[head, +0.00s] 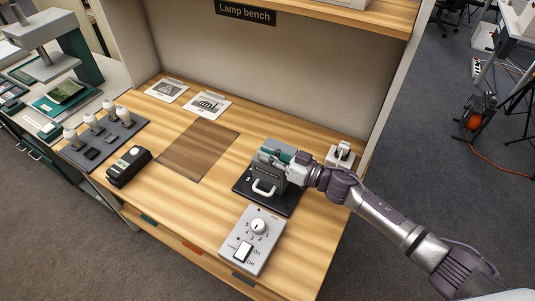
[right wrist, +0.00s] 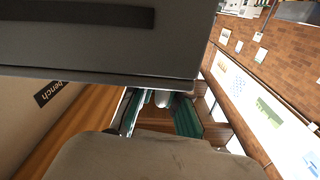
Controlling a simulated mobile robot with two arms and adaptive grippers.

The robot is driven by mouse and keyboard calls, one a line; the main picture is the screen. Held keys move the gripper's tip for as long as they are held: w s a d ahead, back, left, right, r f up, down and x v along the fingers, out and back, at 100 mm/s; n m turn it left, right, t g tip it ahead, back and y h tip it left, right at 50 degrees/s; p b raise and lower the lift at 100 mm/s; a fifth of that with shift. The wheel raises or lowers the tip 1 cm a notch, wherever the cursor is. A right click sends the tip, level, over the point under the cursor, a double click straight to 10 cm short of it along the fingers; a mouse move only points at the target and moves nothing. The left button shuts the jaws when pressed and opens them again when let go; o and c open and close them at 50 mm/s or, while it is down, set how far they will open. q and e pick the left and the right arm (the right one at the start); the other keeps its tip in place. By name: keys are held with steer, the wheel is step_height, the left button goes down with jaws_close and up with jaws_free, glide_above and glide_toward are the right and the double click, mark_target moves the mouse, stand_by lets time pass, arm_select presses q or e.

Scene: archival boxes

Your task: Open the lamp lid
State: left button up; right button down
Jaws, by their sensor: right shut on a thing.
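The grey lamp housing (head: 268,174) stands on a black base plate (head: 283,204) at the right part of the bench. A white handle (head: 264,188) is at its front, and a "3" is marked beside it. My right gripper (head: 279,156) reaches in from the right and is at the top of the housing, closed on what seems to be the lamp lid. In the right wrist view a dark grey panel (right wrist: 110,42) fills the upper part; the teal-lined fingers (right wrist: 160,112) lie below it with a pale piece between them. The exact grip is partly hidden. My left gripper is out of view.
A control box (head: 258,228) with a dial and On/Off switch is in front of the housing. A small white fixture (head: 341,155) stands behind right. A black device (head: 128,166) and a bulb tray (head: 103,137) are at left. A brown mat (head: 199,151) is empty.

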mark_target(280, 144)
steer(key=shift+r, duration=0.1)
steer(key=shift+w+d+r+m+p, duration=0.25)
steer(key=shift+w+r+m+p, duration=0.3)
steer(key=shift+p, duration=0.5)
steer(key=shift+w+d+r+m+p, duration=0.25)
steer(key=shift+r+m+p, duration=0.05)
steer(key=shift+m+p, duration=0.15)
steer(key=shift+w+d+r+m+p, duration=0.3)
steer(key=shift+w+m+p, duration=0.1)
steer(key=shift+w+m, duration=0.15)
steer(key=shift+w+d+r+m+p, duration=0.15)
steer(key=shift+w+d+m+p, duration=0.2)
steer(key=shift+m, duration=0.2)
steer(key=shift+w+d+r+m, duration=0.1)
steer(key=shift+w+d+m, duration=0.4)
steer(key=shift+w+m, duration=0.35)
steer(key=shift+w+d+r, duration=0.1)
steer(key=shift+w+d, duration=0.25)
steer(key=shift+w, duration=0.2)
